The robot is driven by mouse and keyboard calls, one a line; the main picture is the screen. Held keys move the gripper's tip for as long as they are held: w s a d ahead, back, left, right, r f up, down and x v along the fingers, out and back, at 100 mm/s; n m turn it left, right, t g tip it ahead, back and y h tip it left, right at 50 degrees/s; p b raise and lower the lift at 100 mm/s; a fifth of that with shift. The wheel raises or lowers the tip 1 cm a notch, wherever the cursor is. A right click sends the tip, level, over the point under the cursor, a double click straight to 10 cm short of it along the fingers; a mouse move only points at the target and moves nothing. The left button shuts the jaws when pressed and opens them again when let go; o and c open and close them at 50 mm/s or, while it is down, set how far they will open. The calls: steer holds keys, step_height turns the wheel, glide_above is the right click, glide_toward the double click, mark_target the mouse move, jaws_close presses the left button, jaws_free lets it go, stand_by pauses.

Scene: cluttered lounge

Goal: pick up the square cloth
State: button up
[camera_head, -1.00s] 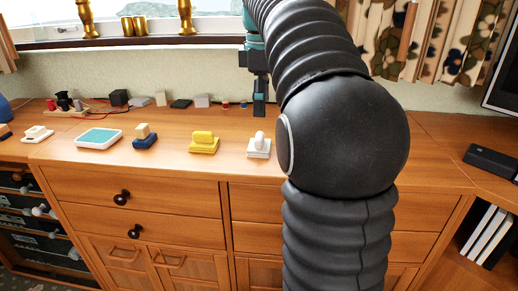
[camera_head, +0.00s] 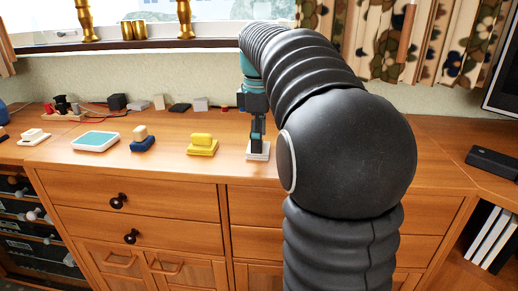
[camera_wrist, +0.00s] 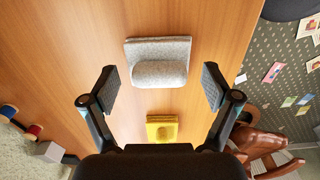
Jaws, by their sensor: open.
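A pale grey-white square piece (camera_wrist: 158,48), which looks like the square cloth, lies on the wooden cabinet top with a rounded roll-like part on it. In the head view its white edge (camera_head: 258,156) shows under my gripper (camera_head: 257,143), which hides most of it. In the wrist view my gripper (camera_wrist: 160,86) is open, with one finger to each side of the piece and clear room between. The rounded part lies between the fingertips, and the flat part reaches beyond them. Nothing is held. I cannot tell the exact height of the fingertips.
A yellow block on a yellow base (camera_head: 202,145) is close to the left. Further left are a blue piece with a wooden block (camera_head: 142,141) and a white-and-teal tray (camera_head: 96,141). Small dark and grey boxes (camera_head: 180,108) stand behind. The cabinet's front edge is near.

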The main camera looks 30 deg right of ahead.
steer(key=c, duration=1.3)
steer(key=shift+c, duration=0.2)
steer(key=shift+r, duration=0.1)
steer(key=shift+r, duration=0.6)
step_height(320, 180, up, 3)
steer(key=shift+r+p, duration=0.1)
steer(key=shift+p, duration=0.55)
steer(key=s+d+r, duration=0.6)
steer(key=s+d, duration=0.2)
steer(key=shift+s+r+p, duration=0.2)
steer(key=shift+s+p, duration=0.15)
steer(key=shift+p, duration=0.1)
